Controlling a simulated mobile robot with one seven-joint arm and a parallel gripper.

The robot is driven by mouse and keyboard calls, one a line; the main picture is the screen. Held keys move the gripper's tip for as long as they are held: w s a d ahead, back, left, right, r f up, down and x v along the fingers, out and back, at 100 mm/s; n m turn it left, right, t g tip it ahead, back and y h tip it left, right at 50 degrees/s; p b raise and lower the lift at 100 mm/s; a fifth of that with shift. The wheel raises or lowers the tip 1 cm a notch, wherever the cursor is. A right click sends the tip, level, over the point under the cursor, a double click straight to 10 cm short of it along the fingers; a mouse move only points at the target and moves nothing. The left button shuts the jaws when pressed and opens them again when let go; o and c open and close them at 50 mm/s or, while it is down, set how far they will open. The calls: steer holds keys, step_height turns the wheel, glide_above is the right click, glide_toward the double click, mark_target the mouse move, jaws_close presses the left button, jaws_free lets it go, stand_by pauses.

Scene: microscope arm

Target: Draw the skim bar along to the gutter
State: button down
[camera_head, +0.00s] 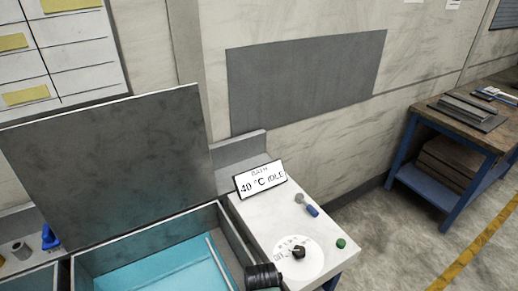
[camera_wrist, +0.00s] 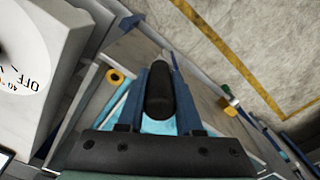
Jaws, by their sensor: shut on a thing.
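My gripper (camera_wrist: 161,78) is shut on a black handle (camera_wrist: 160,98), seen between its two dark blue fingers in the wrist view. The handle looks to be that of the skim bar, but its join to the bar is hidden. In the head view a pale, thin skim bar (camera_head: 217,263) lies along the right part of the open bath (camera_head: 150,240), over light blue water (camera_head: 165,270). A grey strip (camera_head: 231,257) runs beside it at the right wall; I cannot tell whether it is the gutter.
The bath's grey lid (camera_head: 110,165) stands raised behind it. Right of the bath, a white control box carries a dial (camera_head: 299,252), a green button (camera_head: 341,243) and a display (camera_head: 260,179) reading 40 °C IDLE. A wooden bench (camera_head: 462,130) stands far right, with open floor before it.

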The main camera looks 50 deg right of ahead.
steer(key=c, duration=0.6)
jaws_free()
step_height(320, 180, up, 13)
steer(key=shift+b, duration=0.9)
steer(key=shift+w, duration=0.1)
